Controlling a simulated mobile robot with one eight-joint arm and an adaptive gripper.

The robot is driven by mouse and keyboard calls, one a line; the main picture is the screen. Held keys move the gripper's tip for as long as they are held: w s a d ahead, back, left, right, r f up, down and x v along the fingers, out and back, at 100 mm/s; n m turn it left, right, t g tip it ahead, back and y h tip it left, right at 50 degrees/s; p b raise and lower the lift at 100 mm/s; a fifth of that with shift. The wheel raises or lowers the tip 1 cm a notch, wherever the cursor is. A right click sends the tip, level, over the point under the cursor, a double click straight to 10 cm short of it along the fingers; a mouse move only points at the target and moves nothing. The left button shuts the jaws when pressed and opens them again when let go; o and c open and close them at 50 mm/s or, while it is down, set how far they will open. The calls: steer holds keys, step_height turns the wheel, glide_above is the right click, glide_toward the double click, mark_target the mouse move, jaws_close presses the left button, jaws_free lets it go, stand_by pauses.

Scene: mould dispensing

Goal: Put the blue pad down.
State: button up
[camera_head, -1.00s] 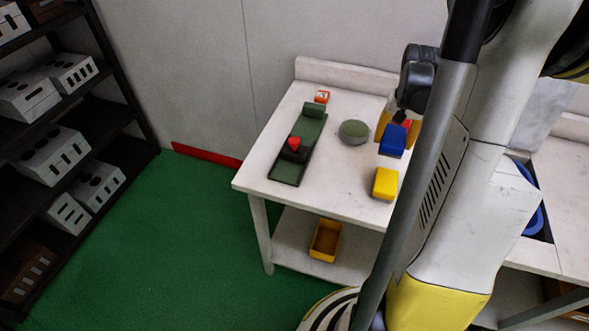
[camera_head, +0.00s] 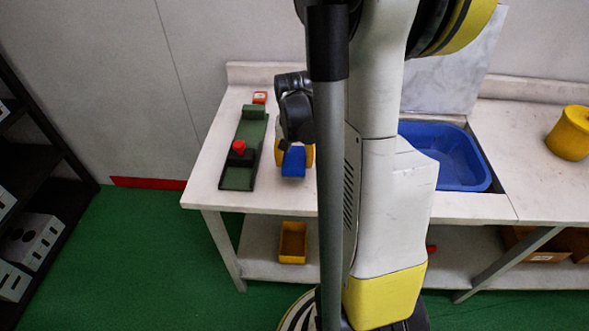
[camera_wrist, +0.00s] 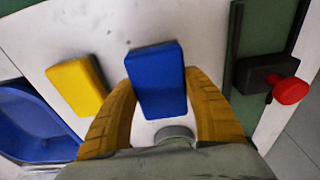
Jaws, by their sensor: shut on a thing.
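The blue pad (camera_head: 294,161) is a small block with rounded edges at the worktable's front part, beside the long green fixture. In the wrist view the blue pad (camera_wrist: 157,80) lies between the two yellow fingers of my gripper (camera_wrist: 160,85), which is shut on it. My gripper (camera_head: 292,150) is partly hidden behind my own arm in the head view. I cannot tell whether the pad touches the tabletop. A yellow pad (camera_wrist: 77,87) lies on the table beside the blue one, apart from it; my arm hides it in the head view.
The green fixture (camera_head: 248,135) with a red knob (camera_head: 239,147) stands to the left. A small red-orange block (camera_head: 260,97) is behind it. A blue basin (camera_head: 465,165) is set in the counter at right. A yellow bin (camera_head: 292,243) stands on the lower shelf.

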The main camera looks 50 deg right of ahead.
steer(key=shift+f+b, duration=0.4)
steer(key=shift+f, duration=0.95)
steer(key=shift+f, duration=0.2)
steer(key=o, duration=1.3)
steer(key=shift+o, duration=0.2)
steer(key=shift+r, duration=0.15)
